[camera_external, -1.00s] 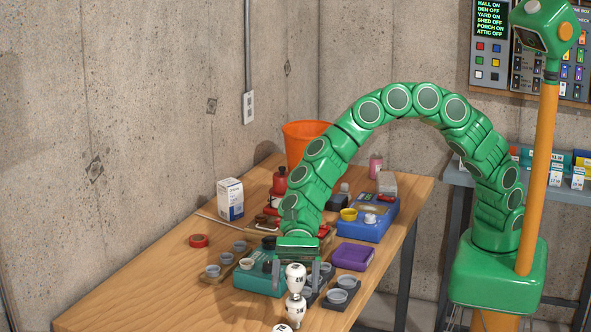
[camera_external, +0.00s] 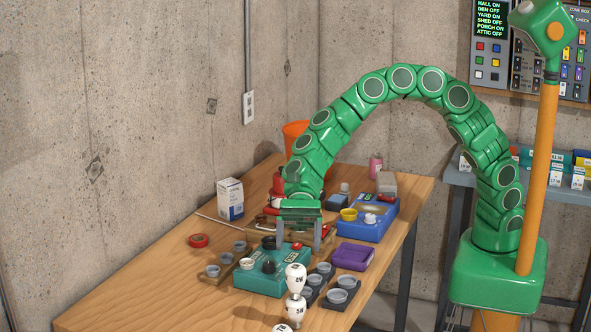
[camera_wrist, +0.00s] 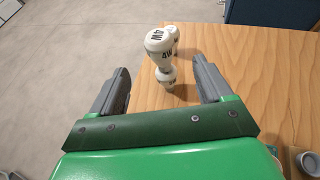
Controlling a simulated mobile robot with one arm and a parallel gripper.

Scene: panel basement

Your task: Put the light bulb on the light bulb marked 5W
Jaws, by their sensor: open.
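A white light bulb marked 4W (camera_external: 296,275) stands upright on top of the light bulb marked 5W (camera_external: 295,308) near the table's front. In the wrist view the 4W bulb (camera_wrist: 160,42) is above the lower bulb (camera_wrist: 166,76), between and beyond the fingers. A third white bulb (camera_external: 283,328) is cut off by the bottom edge of the external view. It is partly hidden behind the stack in the wrist view. My gripper (camera_external: 299,245) is open and empty. It is up and back from the stack, apart from it, and its fingers also show in the wrist view (camera_wrist: 161,72).
A teal device (camera_external: 262,282) and dark trays with grey cups (camera_external: 338,297) stand close behind the stack. A purple box (camera_external: 352,256), blue device (camera_external: 368,226), and orange bucket (camera_external: 296,129) are farther back. The table's left front (camera_external: 150,290) is clear.

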